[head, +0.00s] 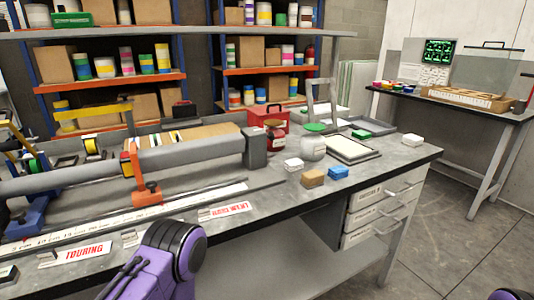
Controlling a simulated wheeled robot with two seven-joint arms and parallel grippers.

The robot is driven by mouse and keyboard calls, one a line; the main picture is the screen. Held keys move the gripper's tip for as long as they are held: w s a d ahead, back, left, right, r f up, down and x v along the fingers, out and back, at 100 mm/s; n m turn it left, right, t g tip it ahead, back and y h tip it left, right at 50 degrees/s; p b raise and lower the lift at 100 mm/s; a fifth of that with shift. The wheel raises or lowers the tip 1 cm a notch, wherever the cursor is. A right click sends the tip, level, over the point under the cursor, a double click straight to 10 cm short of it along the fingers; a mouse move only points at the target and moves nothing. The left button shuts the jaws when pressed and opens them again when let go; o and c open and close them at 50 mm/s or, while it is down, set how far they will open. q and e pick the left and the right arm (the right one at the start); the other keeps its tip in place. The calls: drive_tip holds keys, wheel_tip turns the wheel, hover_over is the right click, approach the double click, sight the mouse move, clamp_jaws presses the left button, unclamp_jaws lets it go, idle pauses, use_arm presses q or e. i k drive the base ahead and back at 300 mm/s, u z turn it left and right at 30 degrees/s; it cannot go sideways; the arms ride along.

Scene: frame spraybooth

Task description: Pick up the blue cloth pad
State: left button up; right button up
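A small blue pad (338,172), which looks like the blue cloth pad, lies on the grey workbench (405,152) near its right front part. A tan block (313,178) lies just left of it, and a white block (294,165) lies behind the tan one. Nothing covers the blue pad from above. Neither of my grippers shows in the head view. Only a purple link of my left arm shows at the bottom left, in front of the bench, and a small purple part of mine shows at the bottom right corner.
A white jar (312,148) and a framed flat panel (352,150) stand behind the pad. Another white block (413,142) lies to the right. A long grey tube in a clamp fixture (147,192) fills the bench's left. Drawers (372,212) hang below the right end.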

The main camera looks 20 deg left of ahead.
sight(336, 172)
drive_tip(key=z, duration=1.55)
drive_tip(key=i, duration=0.65)
drive_tip(key=u, duration=2.35)
